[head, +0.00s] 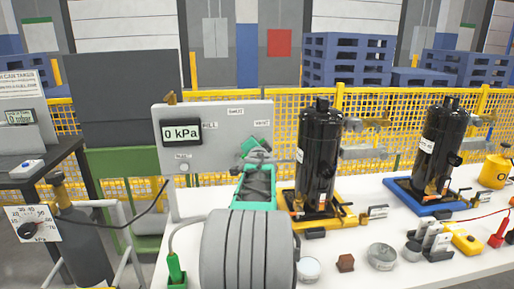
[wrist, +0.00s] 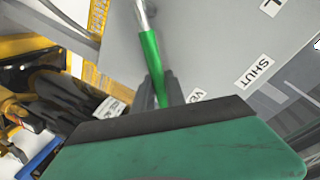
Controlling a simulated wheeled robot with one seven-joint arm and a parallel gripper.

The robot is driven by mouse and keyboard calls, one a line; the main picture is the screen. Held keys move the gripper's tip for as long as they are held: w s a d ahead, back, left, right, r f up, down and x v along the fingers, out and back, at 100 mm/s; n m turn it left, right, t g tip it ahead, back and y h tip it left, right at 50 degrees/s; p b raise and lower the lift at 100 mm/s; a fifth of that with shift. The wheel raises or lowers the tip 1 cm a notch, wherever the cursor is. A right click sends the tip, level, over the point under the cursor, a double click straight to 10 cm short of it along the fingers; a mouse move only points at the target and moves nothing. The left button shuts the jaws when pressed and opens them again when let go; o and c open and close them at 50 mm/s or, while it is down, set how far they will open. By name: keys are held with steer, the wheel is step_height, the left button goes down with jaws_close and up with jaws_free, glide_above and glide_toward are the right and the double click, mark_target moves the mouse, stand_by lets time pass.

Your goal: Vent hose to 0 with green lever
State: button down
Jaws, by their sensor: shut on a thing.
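The green lever (wrist: 151,58) runs down from a metal stem at the grey panel (wrist: 215,45) in the wrist view. My gripper (wrist: 158,88) is shut on the lever's lower end, near the partly hidden VENT label (wrist: 196,96). The SHUT label (wrist: 254,71) lies farther right. In the head view my gripper (head: 257,153) is at the right side of the panel (head: 225,125), and my arm hides most of the lever. The panel display (head: 182,133) reads 0 kPa.
A black compressor (head: 318,155) on a yellow tray (head: 343,217) stands close right of my arm. Another (head: 437,145) stands on a blue tray (head: 405,190). Small parts, including a brown block (head: 345,263), lie on the white table (head: 325,245). A gauge (head: 32,226) is at left.

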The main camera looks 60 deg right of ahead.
steer(key=c, duration=1.4)
jaws_free()
steer(key=shift+o, duration=0.2)
steer(key=b+v, duration=0.1)
steer(key=v, duration=0.6)
steer(key=shift+s+a, duration=0.25)
steer(key=shift+a, duration=0.1)
